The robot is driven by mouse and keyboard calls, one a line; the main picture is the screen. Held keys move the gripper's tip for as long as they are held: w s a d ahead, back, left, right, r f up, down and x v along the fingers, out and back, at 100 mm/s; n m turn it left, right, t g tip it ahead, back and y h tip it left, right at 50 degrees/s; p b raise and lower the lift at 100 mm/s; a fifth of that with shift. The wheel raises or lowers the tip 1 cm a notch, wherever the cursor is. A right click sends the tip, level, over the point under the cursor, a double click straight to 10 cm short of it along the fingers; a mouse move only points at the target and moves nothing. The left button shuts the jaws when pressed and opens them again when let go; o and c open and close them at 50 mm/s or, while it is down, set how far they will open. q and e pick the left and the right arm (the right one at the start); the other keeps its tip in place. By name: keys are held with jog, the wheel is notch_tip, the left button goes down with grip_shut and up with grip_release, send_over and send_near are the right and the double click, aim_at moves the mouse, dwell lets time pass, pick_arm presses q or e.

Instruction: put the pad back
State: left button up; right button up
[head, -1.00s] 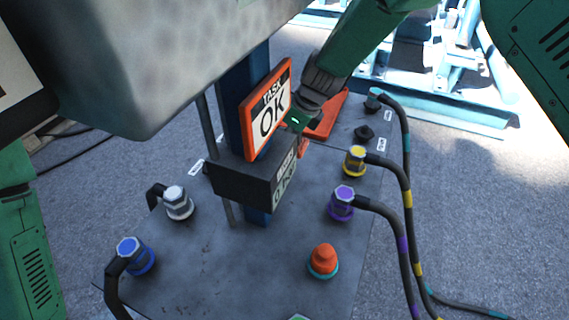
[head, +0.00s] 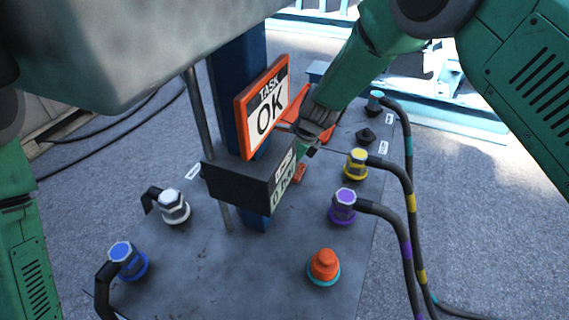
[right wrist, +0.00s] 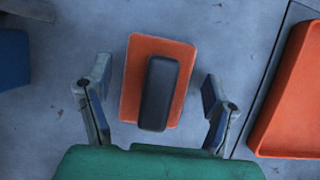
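The orange pad with a raised black handle (right wrist: 150,85) lies on the grey surface in the right wrist view. A small orange part (head: 299,173) behind the dark box in the head view appears to be this pad, mostly hidden. My right gripper (head: 306,152) is just above it. In the right wrist view my right gripper (right wrist: 155,88) is open, with one finger on each side of the pad and gaps left and right. The handle runs lengthwise between the fingers. My left gripper is not in view; only my left arm shows at the left edge.
An orange-framed sign reading "TASK OK" (head: 263,108) stands above a dark display box (head: 238,182) close to my right gripper. A larger orange piece (right wrist: 291,95) lies right of the pad. Connectors, including yellow (head: 356,163) and purple (head: 343,205), carry cables along the plate's right side.

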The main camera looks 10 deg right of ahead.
aim_at(299, 171)
jog(key=shift+a+r, duration=0.25)
jog(key=shift+r, duration=0.25)
jog(key=p+v, duration=0.3)
jog(key=v, duration=0.8)
jog(key=shift+d, duration=0.1)
